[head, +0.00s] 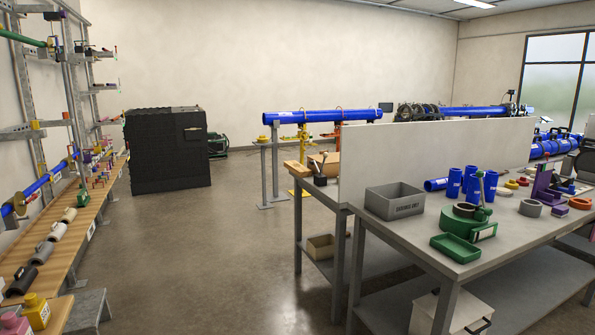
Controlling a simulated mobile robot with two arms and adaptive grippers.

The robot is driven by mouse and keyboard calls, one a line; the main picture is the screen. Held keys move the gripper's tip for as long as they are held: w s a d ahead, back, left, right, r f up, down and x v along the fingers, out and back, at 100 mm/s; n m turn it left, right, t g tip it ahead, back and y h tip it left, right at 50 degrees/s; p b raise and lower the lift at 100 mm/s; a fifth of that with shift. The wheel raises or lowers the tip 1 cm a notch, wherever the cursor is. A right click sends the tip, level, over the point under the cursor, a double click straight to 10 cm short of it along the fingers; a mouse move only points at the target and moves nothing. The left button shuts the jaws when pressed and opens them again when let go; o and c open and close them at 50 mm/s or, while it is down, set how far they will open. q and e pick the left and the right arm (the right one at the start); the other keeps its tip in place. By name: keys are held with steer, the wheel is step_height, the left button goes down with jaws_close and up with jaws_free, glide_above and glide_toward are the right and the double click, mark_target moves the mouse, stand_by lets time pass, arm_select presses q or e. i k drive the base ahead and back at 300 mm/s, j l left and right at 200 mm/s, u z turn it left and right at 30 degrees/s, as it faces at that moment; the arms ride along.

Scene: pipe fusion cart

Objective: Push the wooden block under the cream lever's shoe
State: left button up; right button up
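Neither of my grippers shows in the head view. A small tan block-like piece (297,168) lies at the left end of the workbench, beyond the white panel; it may be the wooden block, but it is too small to be sure. A tan box-like thing (325,162) sits beside it, partly hidden by the panel. I cannot make out a cream lever or its shoe in this view.
A workbench (465,270) at right carries a grey bin (394,201), a green tray (455,248) and blue pipe pieces (454,184). A white panel (430,160) divides it. A wooden shelf (85,225) runs along the left. Open floor (205,250) lies between.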

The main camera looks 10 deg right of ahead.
mark_target(299, 169)
steer(key=i+j+u, duration=0.15)
steer(key=i+u, duration=0.15)
steer(key=i, duration=0.9)
steer(key=i+l+u, duration=0.1)
steer(key=i+u, duration=0.2)
steer(key=i, duration=0.9)
steer(key=i+z, duration=0.1)
steer(key=i, duration=0.65)
steer(key=i+j+z, duration=0.1)
steer(key=i, duration=0.65)
steer(key=i+j+z, duration=0.1)
steer(key=i, duration=0.65)
